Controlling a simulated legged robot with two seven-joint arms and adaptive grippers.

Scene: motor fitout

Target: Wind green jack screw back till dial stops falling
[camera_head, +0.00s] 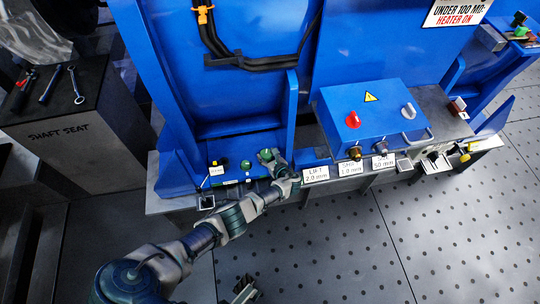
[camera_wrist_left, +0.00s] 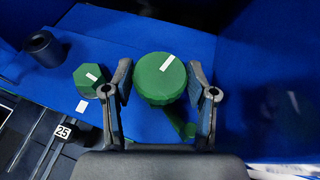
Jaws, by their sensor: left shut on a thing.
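A round green knob (camera_wrist_left: 160,78) with a white mark, which I take as the jack screw's head, sits on the blue frame. It also shows in the head view (camera_head: 266,155). My left gripper (camera_head: 274,163) reaches it from the front. In the left wrist view my left gripper (camera_wrist_left: 163,92) has one finger on each side of the knob and is shut on it. A smaller green hex head (camera_wrist_left: 88,76) with a white mark stands just left of the fingers. I cannot make out a dial face. A grey part at the bottom of the head view may be my right gripper (camera_head: 245,290).
A dark cylinder (camera_wrist_left: 43,48) stands left of the hex head. A blue control box (camera_head: 372,115) with a red knob stands to the right, with white labels before it. Blue upright walls flank the work spot. A bench with tools (camera_head: 80,120) is at left.

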